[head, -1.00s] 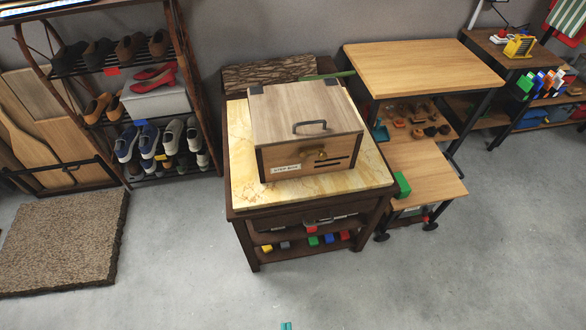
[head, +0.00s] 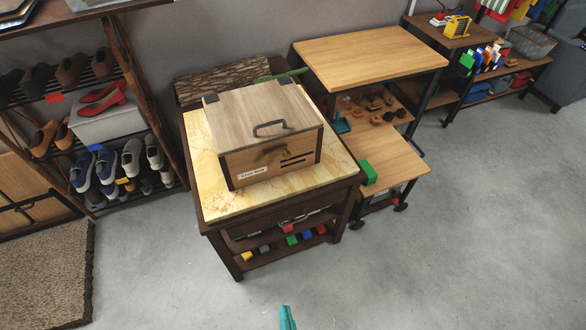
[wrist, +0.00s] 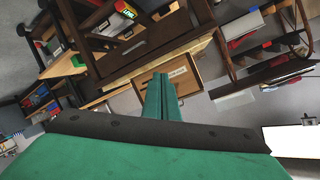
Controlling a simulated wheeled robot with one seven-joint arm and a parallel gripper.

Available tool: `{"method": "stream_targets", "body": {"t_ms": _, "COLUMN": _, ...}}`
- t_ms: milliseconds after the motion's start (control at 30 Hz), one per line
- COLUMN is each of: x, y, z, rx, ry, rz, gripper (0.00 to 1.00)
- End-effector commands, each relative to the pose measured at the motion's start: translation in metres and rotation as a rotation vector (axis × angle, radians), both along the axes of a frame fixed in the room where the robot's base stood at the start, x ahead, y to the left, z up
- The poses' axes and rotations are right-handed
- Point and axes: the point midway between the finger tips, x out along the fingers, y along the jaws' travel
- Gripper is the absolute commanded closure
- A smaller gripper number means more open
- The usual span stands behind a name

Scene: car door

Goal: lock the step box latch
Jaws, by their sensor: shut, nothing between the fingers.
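My gripper (head: 287,315) shows as teal fingertips at the bottom edge of the head view, well short of the table. In the wrist view its teal fingers (wrist: 161,78) are together and empty, partly covering the box front (wrist: 183,76).
A shoe rack (head: 110,110) stands left of the table, with a brown mat (head: 45,270) on the floor before it. A stepped wooden table (head: 375,60) stands close on the right, holding small items. The grey floor in front is clear.

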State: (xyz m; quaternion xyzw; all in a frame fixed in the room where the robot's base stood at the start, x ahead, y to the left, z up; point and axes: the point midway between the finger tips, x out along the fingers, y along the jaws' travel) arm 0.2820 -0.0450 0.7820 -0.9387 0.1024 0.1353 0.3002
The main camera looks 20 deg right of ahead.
Motion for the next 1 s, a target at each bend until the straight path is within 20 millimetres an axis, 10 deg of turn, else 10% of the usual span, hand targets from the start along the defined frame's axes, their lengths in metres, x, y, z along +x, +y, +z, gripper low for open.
{"method": "stream_targets", "body": {"t_ms": 433, "x": 0.141, "y": -0.071, "z": -0.077, "rx": 1.129, "ry": -0.106, "rz": -0.351, "gripper": 1.00}}
{"method": "stream_targets", "body": {"t_ms": 733, "x": 0.243, "y": -0.129, "z": -0.036, "rx": 1.896, "ry": -0.227, "rz": -0.349, "gripper": 1.00}}
{"method": "stream_targets", "body": {"t_ms": 1000, "x": 0.287, "y": -0.169, "z": 0.017, "rx": 2.299, "ry": -0.266, "rz": -0.230, "gripper": 1.00}}
